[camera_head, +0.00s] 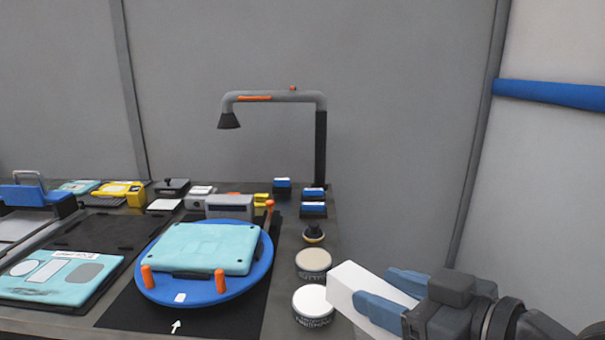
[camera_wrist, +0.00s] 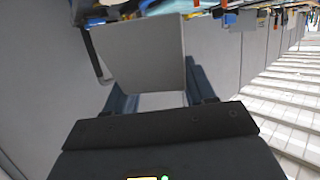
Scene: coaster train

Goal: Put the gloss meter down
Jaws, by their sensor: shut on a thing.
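A plain white block, which I take to be the gloss meter (camera_head: 352,294), is held between the blue fingers of my gripper (camera_head: 380,294) at the lower right of the head view. It is tilted and its near end is hidden by the fingers. From this view it is beside the table's right edge, and I cannot tell whether any of it is over the table. In the wrist view the block (camera_wrist: 142,55) shows as a pale grey face between the fingers of my gripper (camera_wrist: 160,92).
A white-lidded tin (camera_head: 313,303) and a beige-lidded tin (camera_head: 313,262) stand near the table's right edge, close to the block. A blue turntable (camera_head: 178,292) carries a teal panel (camera_head: 200,247). A lamp post (camera_head: 320,150) rises behind. The table's back is crowded.

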